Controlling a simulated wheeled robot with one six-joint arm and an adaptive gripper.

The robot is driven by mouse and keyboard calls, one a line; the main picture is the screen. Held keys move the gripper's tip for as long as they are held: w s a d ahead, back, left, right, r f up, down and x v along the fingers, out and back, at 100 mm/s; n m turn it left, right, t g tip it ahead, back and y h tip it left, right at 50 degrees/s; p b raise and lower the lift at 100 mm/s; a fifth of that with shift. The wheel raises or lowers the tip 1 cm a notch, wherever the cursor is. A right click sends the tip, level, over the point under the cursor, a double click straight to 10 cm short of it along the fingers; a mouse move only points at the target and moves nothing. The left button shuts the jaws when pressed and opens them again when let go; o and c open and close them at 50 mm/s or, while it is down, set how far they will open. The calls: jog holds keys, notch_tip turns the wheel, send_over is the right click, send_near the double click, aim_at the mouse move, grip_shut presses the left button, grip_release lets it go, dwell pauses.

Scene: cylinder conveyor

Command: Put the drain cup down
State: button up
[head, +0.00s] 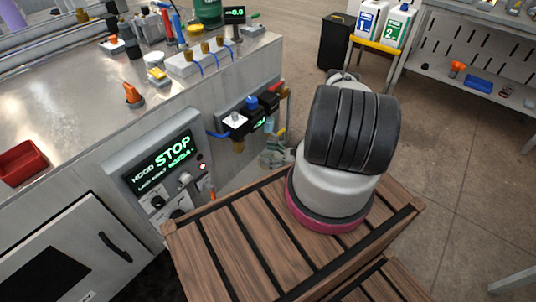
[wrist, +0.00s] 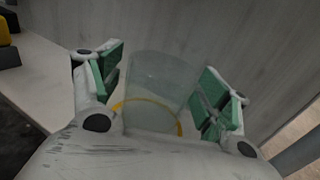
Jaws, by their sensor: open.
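The drain cup (wrist: 160,92) is clear, with a yellow ring near its base. In the wrist view it stands between the fingers of my gripper (wrist: 163,75). The green finger pads are spread on both sides of the cup, with a visible gap on each side. The cup appears upright on a pale surface, but its underside is hidden by the gripper body. In the head view, my arm hides most of the gripper, and the cup is hard to make out beside the bench.
A wooden slatted crate (head: 250,240) lies below my arm. The metal bench (head: 80,105) is at left, with a STOP display panel (head: 165,160) and a valve block (head: 240,118) on its side. A black bin (head: 333,42) stands behind.

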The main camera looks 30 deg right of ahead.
jog(key=shift+s+d+r, duration=0.15)
jog(key=v, duration=1.1)
jog(key=shift+s+d, duration=0.2)
jog(key=shift+d, duration=0.05)
